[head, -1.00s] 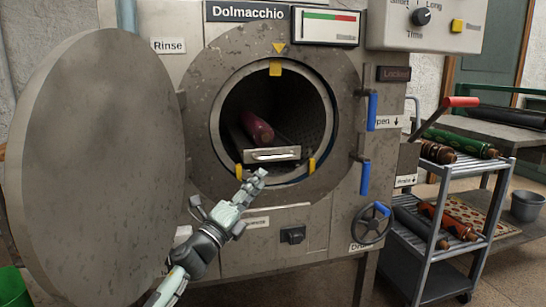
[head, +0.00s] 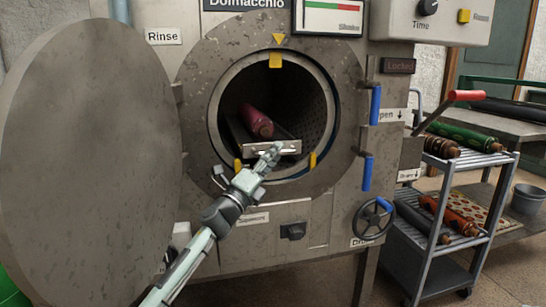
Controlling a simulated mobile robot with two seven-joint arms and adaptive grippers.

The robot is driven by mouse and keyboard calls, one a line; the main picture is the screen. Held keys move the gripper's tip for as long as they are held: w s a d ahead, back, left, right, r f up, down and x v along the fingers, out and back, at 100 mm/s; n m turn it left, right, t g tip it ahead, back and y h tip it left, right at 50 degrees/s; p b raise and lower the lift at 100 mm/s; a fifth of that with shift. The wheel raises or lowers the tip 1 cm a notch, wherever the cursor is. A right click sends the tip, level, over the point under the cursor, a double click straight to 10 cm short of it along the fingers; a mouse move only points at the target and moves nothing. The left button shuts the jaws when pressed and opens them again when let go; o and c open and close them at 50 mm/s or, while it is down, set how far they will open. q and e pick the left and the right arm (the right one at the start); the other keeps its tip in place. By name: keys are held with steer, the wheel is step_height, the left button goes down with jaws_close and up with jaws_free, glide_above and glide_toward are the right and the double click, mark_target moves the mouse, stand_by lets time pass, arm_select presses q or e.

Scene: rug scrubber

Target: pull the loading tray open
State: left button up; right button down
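The loading tray (head: 286,148) shows its light metal front plate inside the round drum opening of the machine. A dark red rolled rug (head: 257,121) lies on the tray, stretching back into the drum. My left gripper (head: 274,153) is at the tray's front plate and overlaps its middle in the picture. I cannot tell whether it touches the plate, or whether its fingers are open or shut. My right gripper is not in view.
The round door (head: 90,160) hangs wide open on the left. Blue handles (head: 375,104) and a handwheel (head: 373,218) sit right of the opening. A cart (head: 440,265) with several rolled rugs stands at the right.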

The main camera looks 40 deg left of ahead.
arm_select(q)
jaws_close()
steer(key=shift+s+f, duration=0.1)
stand_by(0.5)
